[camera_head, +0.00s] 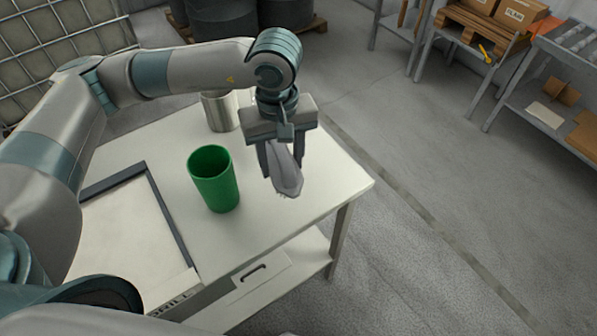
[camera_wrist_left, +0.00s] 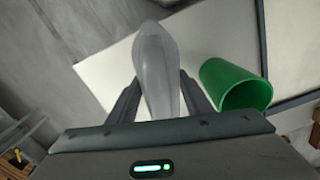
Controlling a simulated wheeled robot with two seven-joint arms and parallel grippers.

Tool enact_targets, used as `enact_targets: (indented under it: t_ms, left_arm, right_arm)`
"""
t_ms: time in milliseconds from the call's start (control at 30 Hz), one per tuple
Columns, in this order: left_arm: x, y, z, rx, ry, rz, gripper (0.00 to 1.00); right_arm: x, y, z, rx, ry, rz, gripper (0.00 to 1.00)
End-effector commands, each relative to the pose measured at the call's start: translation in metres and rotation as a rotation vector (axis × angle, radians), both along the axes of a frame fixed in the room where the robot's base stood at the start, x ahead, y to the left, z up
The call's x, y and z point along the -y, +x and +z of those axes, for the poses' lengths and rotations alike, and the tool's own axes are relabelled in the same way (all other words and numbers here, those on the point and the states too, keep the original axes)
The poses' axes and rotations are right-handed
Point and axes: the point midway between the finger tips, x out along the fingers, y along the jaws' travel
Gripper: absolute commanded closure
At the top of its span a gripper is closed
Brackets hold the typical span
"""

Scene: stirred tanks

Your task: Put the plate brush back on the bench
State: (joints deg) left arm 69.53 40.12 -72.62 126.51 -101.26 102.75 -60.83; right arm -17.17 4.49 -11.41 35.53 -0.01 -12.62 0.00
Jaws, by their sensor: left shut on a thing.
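The plate brush (camera_head: 287,176) is a grey, elongated object held in my left gripper (camera_head: 282,172), which is shut on it. It hangs pointing down over the right part of the white bench (camera_head: 262,222), and I cannot tell whether it touches the top. In the left wrist view the brush (camera_wrist_left: 156,70) lies between the two dark fingers of the left gripper (camera_wrist_left: 157,98). A green cup (camera_head: 214,180) stands upright on the bench to the left of the brush. My right gripper is not in view.
A metal container (camera_head: 220,110) stands at the back of the bench. A dark-edged panel (camera_head: 130,235) lies at the bench's left. The bench's right corner area is clear. Shelving with boxes (camera_head: 520,12) stands at the far right beyond open floor.

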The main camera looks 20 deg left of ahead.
Motion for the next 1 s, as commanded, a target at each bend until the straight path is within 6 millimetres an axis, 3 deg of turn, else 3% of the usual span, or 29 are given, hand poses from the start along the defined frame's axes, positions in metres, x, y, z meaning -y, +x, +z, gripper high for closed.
enact_targets:
  t_ms: [800,1000]
  left_arm:
    - [0.079,0.022,-0.012,0.004,-0.022,1.457,0.76]
    - [0.092,0.024,-0.013,-0.001,-0.022,1.72,0.76]
  right_arm:
    - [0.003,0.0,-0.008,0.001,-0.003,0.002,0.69]
    - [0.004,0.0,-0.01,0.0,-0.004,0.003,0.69]
